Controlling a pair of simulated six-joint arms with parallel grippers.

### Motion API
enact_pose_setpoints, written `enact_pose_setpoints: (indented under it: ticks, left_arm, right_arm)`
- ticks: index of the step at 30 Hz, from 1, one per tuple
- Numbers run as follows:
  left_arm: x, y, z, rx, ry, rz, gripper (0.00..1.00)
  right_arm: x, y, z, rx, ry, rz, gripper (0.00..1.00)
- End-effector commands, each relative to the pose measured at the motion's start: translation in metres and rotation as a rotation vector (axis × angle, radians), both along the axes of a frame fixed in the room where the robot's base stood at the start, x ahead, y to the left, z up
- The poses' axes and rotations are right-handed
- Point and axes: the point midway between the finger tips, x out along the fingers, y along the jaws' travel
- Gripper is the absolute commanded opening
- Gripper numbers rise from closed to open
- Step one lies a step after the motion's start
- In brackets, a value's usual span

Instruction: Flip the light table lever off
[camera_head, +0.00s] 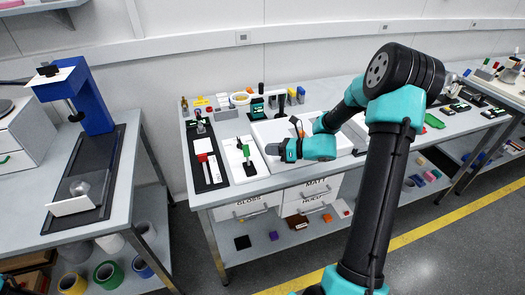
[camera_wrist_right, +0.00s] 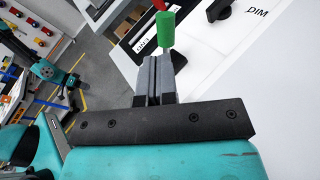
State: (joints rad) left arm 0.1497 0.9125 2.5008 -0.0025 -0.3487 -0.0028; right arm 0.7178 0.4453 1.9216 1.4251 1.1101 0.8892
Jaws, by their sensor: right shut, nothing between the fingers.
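A lever with a green handle (camera_head: 247,152) stands on a white panel (camera_head: 238,172) on the middle bench. The word "DIM" is printed on the white surface in the wrist view. My left gripper is out of view.
A white tray-like surface (camera_head: 268,128) lies behind my right gripper. Several small bottles and blocks line the bench's back. A blue stand (camera_head: 90,100) is on the left bench, across a gap.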

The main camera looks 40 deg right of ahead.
Motion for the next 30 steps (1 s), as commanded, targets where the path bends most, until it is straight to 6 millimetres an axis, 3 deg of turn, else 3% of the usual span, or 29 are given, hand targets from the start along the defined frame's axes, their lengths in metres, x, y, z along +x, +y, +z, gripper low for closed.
enact_pose_setpoints:
  ticks: [12,30]
  left_arm:
    - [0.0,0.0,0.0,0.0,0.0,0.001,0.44]
    - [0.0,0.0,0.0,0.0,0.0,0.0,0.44]
  right_arm:
    - [-0.053,-0.047,0.02,0.0,0.0,-0.001,0.0]
    - [-0.06,-0.054,0.023,-0.001,0.001,0.0,0.0]
